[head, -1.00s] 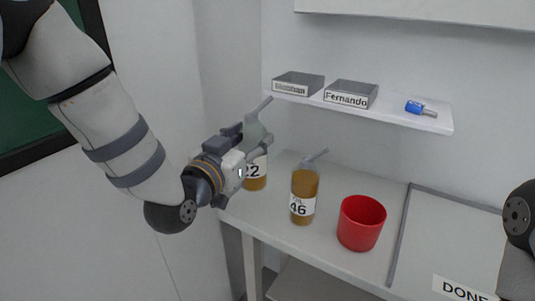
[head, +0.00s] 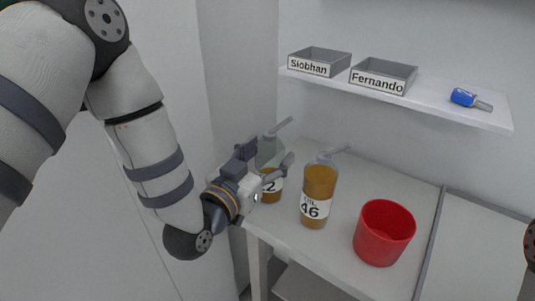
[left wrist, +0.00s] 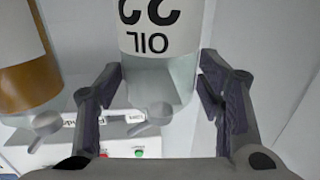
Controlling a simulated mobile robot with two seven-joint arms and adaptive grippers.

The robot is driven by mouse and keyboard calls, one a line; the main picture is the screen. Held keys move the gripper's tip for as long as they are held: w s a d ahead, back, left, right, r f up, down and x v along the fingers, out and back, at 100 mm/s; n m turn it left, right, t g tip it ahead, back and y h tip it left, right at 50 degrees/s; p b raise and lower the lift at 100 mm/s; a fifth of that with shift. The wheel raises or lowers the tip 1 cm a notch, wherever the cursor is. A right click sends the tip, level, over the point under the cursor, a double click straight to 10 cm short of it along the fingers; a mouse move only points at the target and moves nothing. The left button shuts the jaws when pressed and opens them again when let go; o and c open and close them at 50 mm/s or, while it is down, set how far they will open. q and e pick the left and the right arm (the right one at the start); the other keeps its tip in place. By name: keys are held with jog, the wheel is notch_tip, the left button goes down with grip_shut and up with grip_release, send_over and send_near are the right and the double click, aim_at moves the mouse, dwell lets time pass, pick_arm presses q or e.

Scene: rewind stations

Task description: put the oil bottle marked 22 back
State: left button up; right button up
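The oil bottle marked 22 (head: 271,190) holds amber oil and has a pump top. It is upright at the left end of the table (head: 335,249), left of and behind the oil bottle marked 46 (head: 318,186). My left gripper (head: 264,171) has its fingers on both sides of bottle 22. In the left wrist view bottle 22 (left wrist: 158,75) shows upside down between the fingertips (left wrist: 160,68), which look to press on it. I cannot tell whether its base touches the table. My right gripper is not in view.
A red cup (head: 384,233) stands right of bottle 46. A raised strip (head: 430,240) borders an area further right. Above, a shelf (head: 430,100) holds two grey trays, Siobhan (head: 319,62) and Fernando (head: 383,76), and a blue object (head: 464,97). A wall is close at left.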

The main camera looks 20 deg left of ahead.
pick_arm(q)
jog(key=shift+r, duration=0.1)
jog(key=shift+r, duration=0.2)
jog(key=p+v, duration=0.2)
jog(key=v, duration=1)
jog(key=s+f+g+y, duration=0.1)
jog(key=s+f+g, duration=0.3)
jog(key=f, duration=0.5)
jog(key=s+f+g, duration=0.5)
jog(key=f, duration=0.4)
jog(key=s+a+f+n+g+y, duration=0.1)
jog(key=s+f+g, duration=0.3)
jog(key=s, duration=0.7)
jog(key=s+a+f+n+g+y, duration=0.2)
jog(key=s+a+f+g, duration=0.2)
jog(key=s, duration=0.7)
jog(key=shift+f+g, duration=0.8)
jog(key=shift+g, duration=0.3)
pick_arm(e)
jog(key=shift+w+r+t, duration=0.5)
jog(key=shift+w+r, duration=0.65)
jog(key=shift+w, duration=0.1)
